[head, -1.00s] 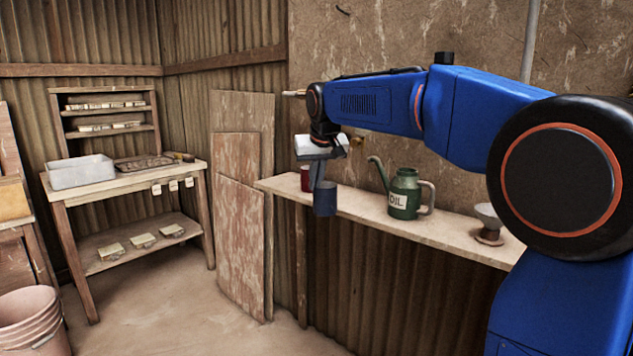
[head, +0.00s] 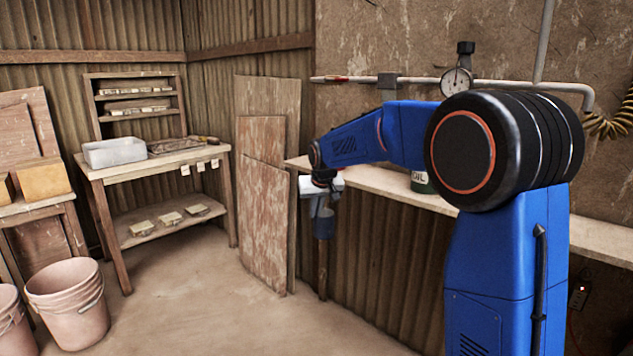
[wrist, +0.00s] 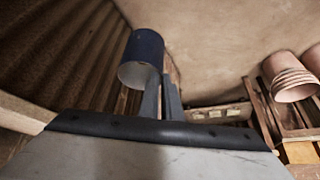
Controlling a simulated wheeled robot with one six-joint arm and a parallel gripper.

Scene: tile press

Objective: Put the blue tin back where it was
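The blue tin (wrist: 142,52) is held at the fingertips of my gripper (wrist: 158,92). In the wrist view its dark blue side and one paler end show, and it looks tilted. In the head view the tin (head: 324,228) is small and dark below my gripper (head: 322,210), off the shelf and in the air in front of it. How the fingers grip its wall is hard to see. The wall shelf (head: 395,182) is partly hidden behind my arm.
A green oil can (head: 420,183) on the shelf is mostly hidden by my arm. A workbench (head: 150,162) with a grey tub (head: 114,152) stands at the left. Boards (head: 262,200) lean on the wall. Pink buckets (head: 70,305) stand front left. The middle floor is clear.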

